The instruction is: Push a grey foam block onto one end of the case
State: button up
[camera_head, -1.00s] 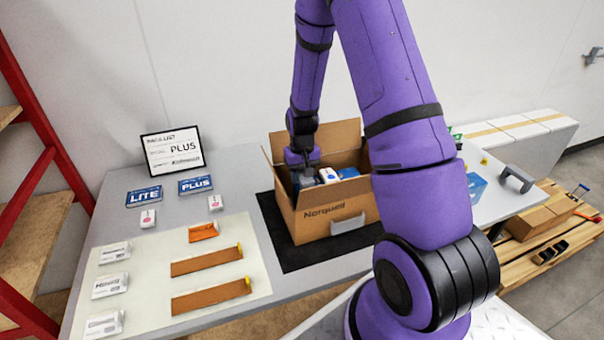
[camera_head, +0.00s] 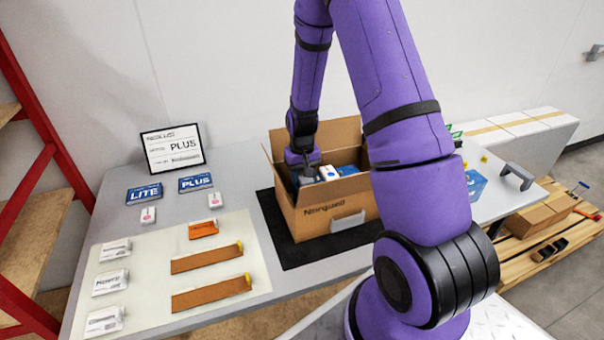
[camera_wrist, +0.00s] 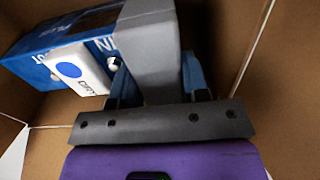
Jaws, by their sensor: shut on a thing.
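A grey foam block (camera_wrist: 153,50) is held between the two blue fingers of my gripper (camera_wrist: 157,82) in the wrist view. The block sits against the right end of the blue case (camera_wrist: 35,45); whether it is fully seated on that end I cannot tell. The case lies inside the open cardboard box (camera_head: 330,212) and also shows there in the head view (camera_head: 347,170). A white packet with a blue dot (camera_wrist: 80,68) lies against the case's near side. In the head view my gripper (camera_head: 304,176) reaches down into the box's left part.
The box stands on a black mat (camera_head: 285,255) with its flaps open; its walls are close around my gripper. On the table's left are a pale mat (camera_head: 150,285) with brown strips and white packets, blue cards (camera_head: 195,183) and a framed sign (camera_head: 172,150).

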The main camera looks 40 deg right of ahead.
jog(key=shift+f, duration=0.65)
dwell(0.8)
jog(key=o, duration=1)
jog(key=shift+r, duration=3.55)
